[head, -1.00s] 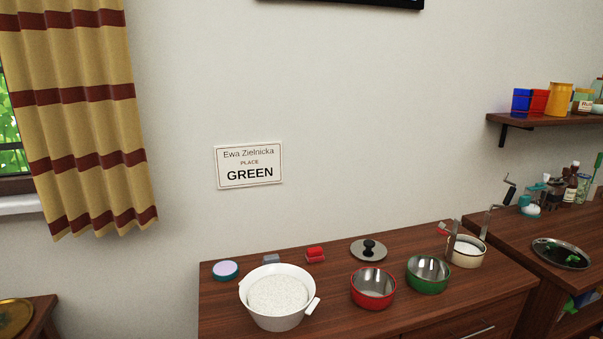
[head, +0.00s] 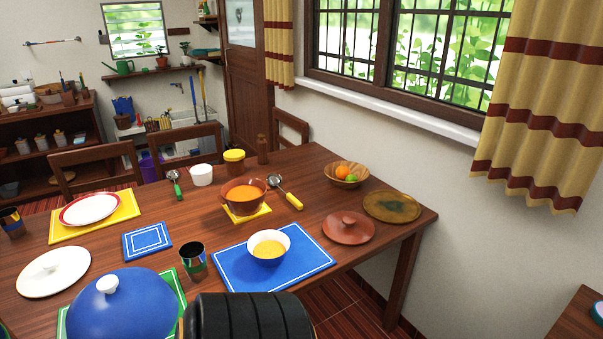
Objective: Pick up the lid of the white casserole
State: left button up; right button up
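A round white lid (head: 68,277) with a white knob lies on the dining table at the left of the head view. A large blue dome (head: 130,310) with a white knob stands just in front of it and to the right. A flat brown lid (head: 348,232) with a knob lies near the table's right end. No white casserole shows in this view. Neither of my grippers is in view.
The wooden table (head: 310,170) also holds a brown pot of orange soup (head: 245,208), a bowl on a blue mat (head: 230,278), a fruit basket (head: 340,184) and ladles. A dark ribbed shape (head: 250,318), unclear, fills the bottom centre. Chairs stand behind.

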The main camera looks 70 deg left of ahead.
aim_at(52, 273)
jog(key=u, duration=3.9)
jog(key=z, duration=3.75)
jog(key=u, duration=3.55)
